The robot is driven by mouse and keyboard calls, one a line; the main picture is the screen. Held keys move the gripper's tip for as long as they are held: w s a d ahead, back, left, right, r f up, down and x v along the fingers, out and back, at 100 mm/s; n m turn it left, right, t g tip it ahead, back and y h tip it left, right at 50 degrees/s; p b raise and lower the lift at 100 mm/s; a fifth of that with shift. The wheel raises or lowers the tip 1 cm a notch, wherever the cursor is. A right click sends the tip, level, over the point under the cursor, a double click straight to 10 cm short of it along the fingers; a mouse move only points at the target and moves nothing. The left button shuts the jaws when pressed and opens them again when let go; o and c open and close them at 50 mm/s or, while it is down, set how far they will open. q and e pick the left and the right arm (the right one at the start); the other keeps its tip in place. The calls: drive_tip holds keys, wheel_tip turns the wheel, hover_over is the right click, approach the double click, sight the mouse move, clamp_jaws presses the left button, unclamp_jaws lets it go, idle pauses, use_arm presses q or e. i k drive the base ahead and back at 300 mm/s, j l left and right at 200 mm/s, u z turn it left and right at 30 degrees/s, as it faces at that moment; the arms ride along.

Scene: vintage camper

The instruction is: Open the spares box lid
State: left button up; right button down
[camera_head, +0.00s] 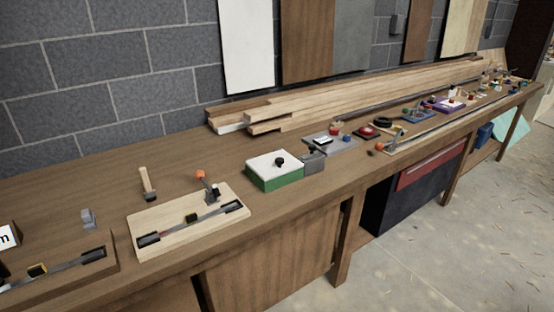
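A green box with a white lid (270,162) stands on the workbench near its front edge, in the middle of the head view. I take it to be the spares box; no label is readable. The lid lies flat over the green body (286,181) and looks shut. A black knob (280,162) stands on top of the lid. Neither of my grippers is in view.
A small grey block-like item (313,159) stands right beside the box. A light wooden board (168,221) with a tool and an orange-knobbed lever lies to the left. Planks (340,97) lie behind. Several small items crowd the bench's right part.

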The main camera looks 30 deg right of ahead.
sight(279, 162)
drive_tip(key=i+z, duration=0.2)
drive_tip(key=z, duration=0.2)
drive_tip(key=i+z, duration=0.35)
drive_tip(key=k, duration=0.1)
